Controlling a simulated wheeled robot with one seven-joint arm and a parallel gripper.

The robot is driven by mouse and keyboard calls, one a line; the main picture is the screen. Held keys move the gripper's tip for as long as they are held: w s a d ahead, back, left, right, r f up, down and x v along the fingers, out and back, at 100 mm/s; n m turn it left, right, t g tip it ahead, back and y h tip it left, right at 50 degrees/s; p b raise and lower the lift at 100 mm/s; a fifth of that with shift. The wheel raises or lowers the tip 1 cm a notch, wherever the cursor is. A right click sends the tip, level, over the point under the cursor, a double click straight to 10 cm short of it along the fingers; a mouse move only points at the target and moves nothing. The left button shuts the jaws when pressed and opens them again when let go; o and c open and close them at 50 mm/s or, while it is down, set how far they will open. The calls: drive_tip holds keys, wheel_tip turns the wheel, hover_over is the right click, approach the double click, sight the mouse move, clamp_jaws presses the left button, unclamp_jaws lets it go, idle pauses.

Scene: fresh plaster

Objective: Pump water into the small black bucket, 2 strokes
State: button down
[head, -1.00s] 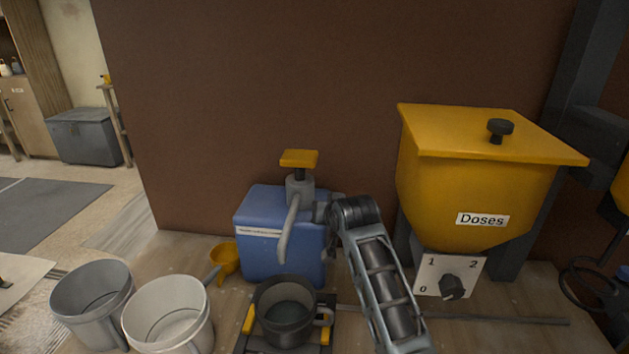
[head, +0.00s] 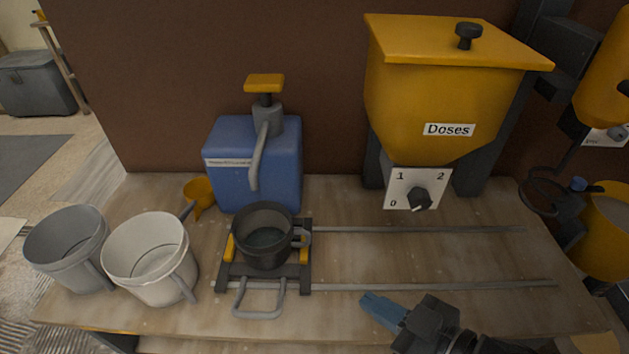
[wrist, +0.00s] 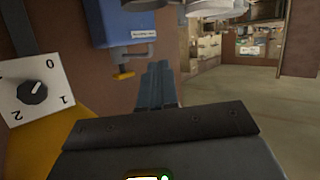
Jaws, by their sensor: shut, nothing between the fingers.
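The small black bucket (head: 249,249) stands upright on a dark carriage with yellow side pieces (head: 304,270), and a dark bluish surface shows inside it. The blue canister pump (head: 240,180) stands just behind. Its yellow push head (head: 264,83) is raised on a dark stem, and its grey spout (head: 258,165) points down over the bucket's back part. My gripper (head: 368,300) is shut and empty, low over the front of the bench, right of the carriage and apart from it. In the wrist view its blue-grey fingers (wrist: 156,82) are together; the pump head (wrist: 123,75) shows beyond.
Grey bucket (head: 60,255) and white bucket (head: 150,265) stand left. A yellow scoop (head: 199,192) lies beside the canister. The yellow "Doses" hopper (head: 430,90) with its dial (head: 419,198) stands right. Two rails (head: 430,286) run rightward from the carriage. The bench between them is clear.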

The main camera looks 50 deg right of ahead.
drive_tip(key=s+a+r+y, duration=0.1)
drive_tip(key=s+a+r, duration=0.4)
drive_tip(key=s+r, duration=0.2)
drive_tip(key=shift+s+r+t, duration=0.3)
drive_tip(key=shift+s+r, duration=0.1)
drive_tip(key=shift+s, duration=0.65)
